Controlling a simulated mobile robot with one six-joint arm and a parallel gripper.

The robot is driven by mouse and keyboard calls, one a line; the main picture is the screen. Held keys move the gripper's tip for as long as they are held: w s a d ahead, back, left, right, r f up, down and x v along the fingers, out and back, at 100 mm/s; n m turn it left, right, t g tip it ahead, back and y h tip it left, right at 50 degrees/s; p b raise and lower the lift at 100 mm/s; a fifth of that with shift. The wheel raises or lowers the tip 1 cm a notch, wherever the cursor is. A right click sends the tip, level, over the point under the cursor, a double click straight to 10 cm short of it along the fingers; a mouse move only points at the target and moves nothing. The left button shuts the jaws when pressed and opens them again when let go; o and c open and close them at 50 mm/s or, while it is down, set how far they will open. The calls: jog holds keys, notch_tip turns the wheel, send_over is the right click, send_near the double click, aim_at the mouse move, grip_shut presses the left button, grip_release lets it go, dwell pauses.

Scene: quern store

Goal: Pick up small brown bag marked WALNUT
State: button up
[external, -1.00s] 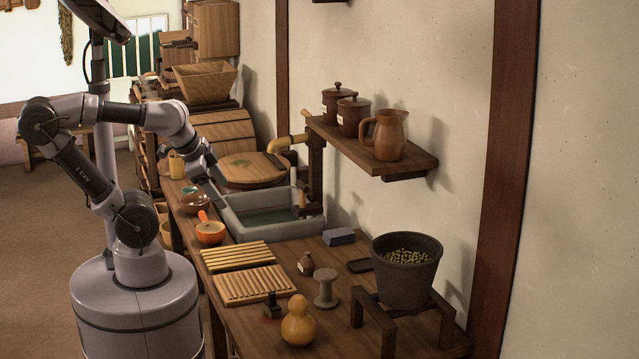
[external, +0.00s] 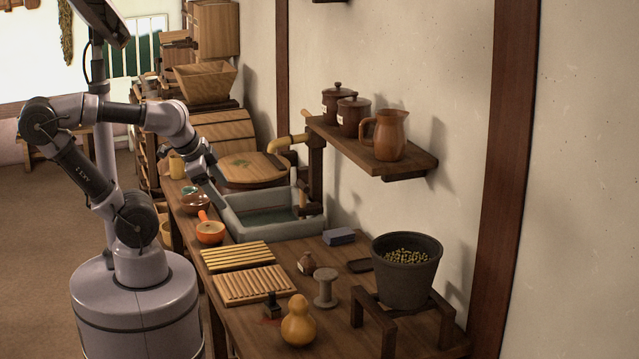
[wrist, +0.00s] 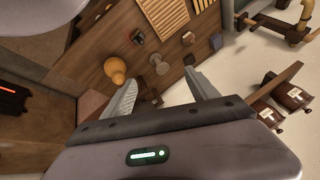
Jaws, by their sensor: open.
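A small brown bag (external: 306,263) with a pale tag sits on the wooden counter, between the slatted racks and a grey spool. Its lettering is too small to read. In the wrist view a small brown shape (wrist: 188,38), likely the same bag, lies beyond the finger tips. My gripper (wrist: 161,90) is open, with two grey fingers spread apart and nothing between them. In the external view my arm's end hangs by the stone sink, farther back along the counter than the bag, and the finger tips are hard to make out.
A yellow gourd (external: 298,322), a dark stamp (external: 271,306) and a spool (external: 326,288) stand near the bag. A dark pot (external: 405,275) stands on a wooden stand to the right. A wall shelf (external: 400,166) with jars and a jug overhangs the counter. A sink (external: 240,222) lies behind.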

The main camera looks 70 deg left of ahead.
jog(key=w+a+r+m+g, duration=0.1)
jog(key=w+a+r+m, duration=0.15)
jog(key=w, duration=0.45)
jog(key=m+g+y+p, duration=0.2)
jog(key=m+g, duration=0.3)
jog(key=m, duration=0.5)
send_over(307, 260)
jog(key=d, duration=0.5)
notch_tip(307, 260, down, 22)
jog(key=shift+m+y, duration=0.3)
jog(key=shift+m, duration=0.15)
jog(key=b+x, duration=0.1)
jog(key=x, duration=0.3)
jog(key=b+x, duration=0.2)
jog(key=x, duration=0.3)
jog(key=b+x, duration=0.1)
jog(key=x, duration=0.4)
jog(key=shift+w+b, duration=0.3)
jog(key=shift+w, duration=0.05)
jog(key=b+x, duration=0.3)
jog(key=x, duration=0.2)
jog(key=shift+w+f, duration=0.15)
jog(key=shift+f, duration=0.25)
jog(key=shift+d+r, duration=0.1)
jog(key=shift+r, duration=0.1)
jog(key=shift+c, duration=0.2)
grip_shut()
